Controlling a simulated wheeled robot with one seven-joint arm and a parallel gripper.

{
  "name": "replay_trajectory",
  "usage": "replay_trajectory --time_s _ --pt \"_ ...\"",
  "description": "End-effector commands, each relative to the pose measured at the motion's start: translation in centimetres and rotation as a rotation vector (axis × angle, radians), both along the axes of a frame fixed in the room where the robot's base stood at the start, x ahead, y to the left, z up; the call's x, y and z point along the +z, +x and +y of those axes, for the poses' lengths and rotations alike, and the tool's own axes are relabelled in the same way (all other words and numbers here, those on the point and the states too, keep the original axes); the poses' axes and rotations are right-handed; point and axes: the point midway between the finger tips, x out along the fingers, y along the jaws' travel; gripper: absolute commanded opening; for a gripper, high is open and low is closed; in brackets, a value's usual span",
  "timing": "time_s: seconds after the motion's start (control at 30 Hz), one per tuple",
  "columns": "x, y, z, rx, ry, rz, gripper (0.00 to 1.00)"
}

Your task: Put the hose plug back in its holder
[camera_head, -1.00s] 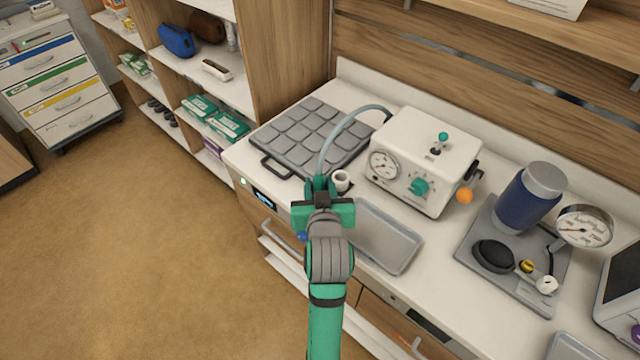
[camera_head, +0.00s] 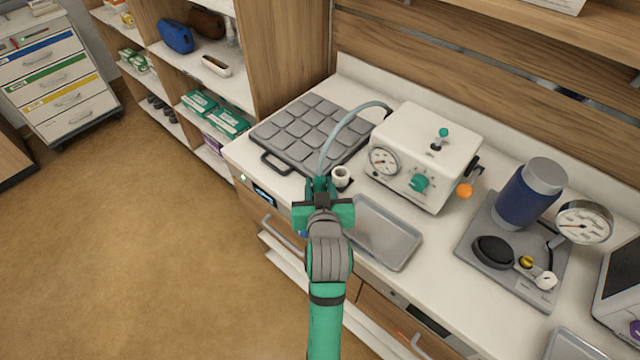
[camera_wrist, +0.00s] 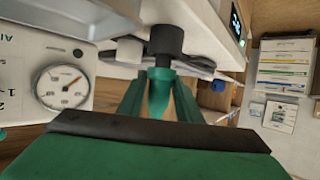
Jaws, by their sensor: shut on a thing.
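My gripper (camera_head: 320,186) is shut on the hose plug at the counter's front edge. In the wrist view, the plug's dark cylindrical end (camera_wrist: 165,40) sticks out beyond my green fingertips (camera_wrist: 160,88). My gripper hides most of the plug in the head view. The grey hose (camera_head: 341,130) arches from behind the white machine down to my gripper. The holder, a small white cup (camera_head: 341,175) with an open top, stands on the counter just right of my gripper. A white cylinder (camera_wrist: 128,51) beside the plug in the wrist view looks like this holder. The plug appears outside it.
The white machine (camera_head: 425,155) with gauge and teal knob stands right of the holder. A grey padded mat (camera_head: 310,135) lies behind my gripper. A shallow grey tray (camera_head: 385,235) lies to the right.

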Motion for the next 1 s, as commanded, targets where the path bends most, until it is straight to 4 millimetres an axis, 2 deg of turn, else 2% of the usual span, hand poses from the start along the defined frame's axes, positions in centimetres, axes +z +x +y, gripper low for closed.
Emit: replay_trajectory --time_s 1.0 --pt "-1.7 0.0 0.0 0.0 0.0 -0.001 0.1"
